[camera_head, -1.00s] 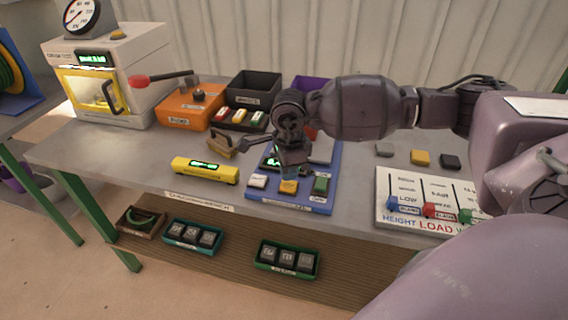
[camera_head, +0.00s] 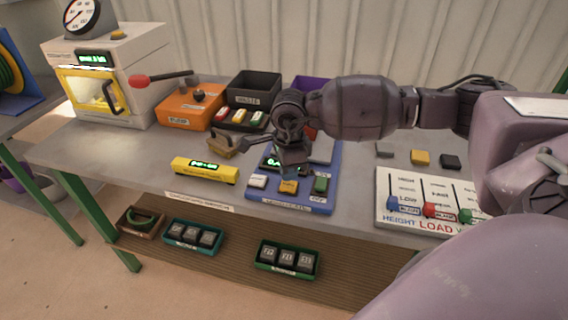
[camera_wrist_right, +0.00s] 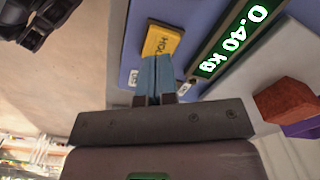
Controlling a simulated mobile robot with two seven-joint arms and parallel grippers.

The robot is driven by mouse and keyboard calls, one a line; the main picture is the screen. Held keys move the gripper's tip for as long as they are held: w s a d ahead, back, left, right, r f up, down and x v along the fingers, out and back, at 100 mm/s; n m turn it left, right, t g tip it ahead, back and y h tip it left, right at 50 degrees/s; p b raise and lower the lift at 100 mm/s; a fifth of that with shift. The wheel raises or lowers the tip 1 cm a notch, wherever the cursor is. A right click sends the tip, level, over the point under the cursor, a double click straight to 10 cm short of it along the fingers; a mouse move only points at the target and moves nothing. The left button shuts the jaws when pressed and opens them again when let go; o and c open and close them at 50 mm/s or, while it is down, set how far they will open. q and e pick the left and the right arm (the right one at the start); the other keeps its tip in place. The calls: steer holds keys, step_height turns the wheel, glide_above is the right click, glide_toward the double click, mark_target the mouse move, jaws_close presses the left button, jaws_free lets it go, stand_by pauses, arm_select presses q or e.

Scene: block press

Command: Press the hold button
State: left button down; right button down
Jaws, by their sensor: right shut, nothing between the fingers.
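The hold button is a yellow key on the blue scale panel (camera_head: 265,196), at its front edge. It shows in the head view (camera_head: 289,187) and, lettered HOLD, in the wrist view (camera_wrist_right: 162,40). A white key (camera_head: 257,181) and a green key (camera_head: 321,185) flank it. My right gripper (camera_head: 291,174) points down just over the yellow key. In the wrist view its light-blue fingertips (camera_wrist_right: 154,72) are shut together, empty, at the key's near edge; I cannot tell whether they touch it. The green display (camera_wrist_right: 233,41) reads 0.40 kg. My left gripper is not in view.
A red block (camera_wrist_right: 285,100) is close to the display. A white slider board (camera_head: 425,207) is to the right. A white press (camera_head: 135,62) stands far left.

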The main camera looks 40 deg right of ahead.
steer(key=shift+f+b, duration=0.7)
steer(key=shift+f, duration=0.75)
stand_by(0.6)
stand_by(0.4)
steer(key=shift+r+p, duration=1.3)
steer(key=shift+r, duration=1.6)
steer(key=shift+f, duration=0.1)
